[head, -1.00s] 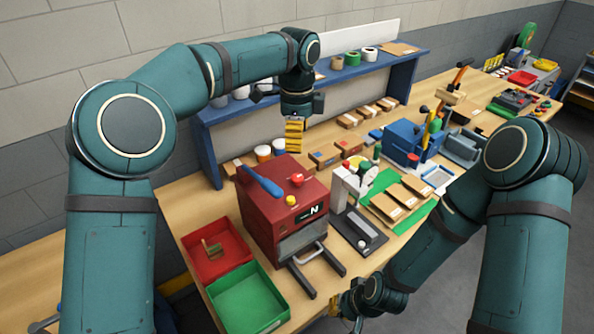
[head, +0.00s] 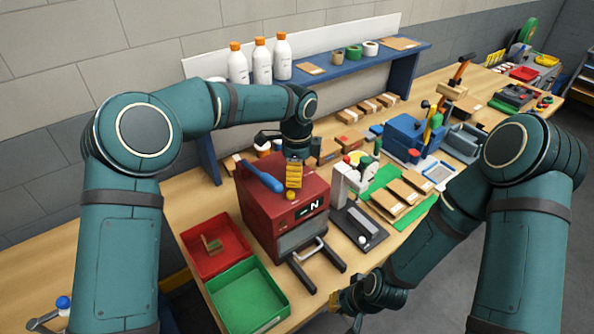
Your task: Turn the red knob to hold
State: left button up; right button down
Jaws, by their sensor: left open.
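My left gripper (head: 293,178), with yellow fingers, is open and points down over the machine's top. The red knob is hidden behind these fingers, and I cannot tell whether they touch it. My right gripper (head: 340,301) is low at the bench's front edge, away from the machine. Its fingers are too small and turned away to tell their opening.
A red bin (head: 222,262) and a green bin (head: 267,315) sit left of the machine. A grey-white device (head: 350,190) stands close on its right. White bottles (head: 261,62) stand on the blue shelf behind. Cartons (head: 398,192) lie on a green mat.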

pick_arm(q)
grip_shut()
jog(key=shift+n, duration=0.3)
jog(key=n, duration=0.3)
jog(key=shift+f+n, duration=0.1)
jog(key=shift+n, duration=0.2)
jog(key=n, duration=0.4)
jog(key=shift+s, duration=0.1)
jog(key=n, duration=0.9)
jog(key=shift+f+n, duration=0.15)
jog(key=shift+n, duration=0.15)
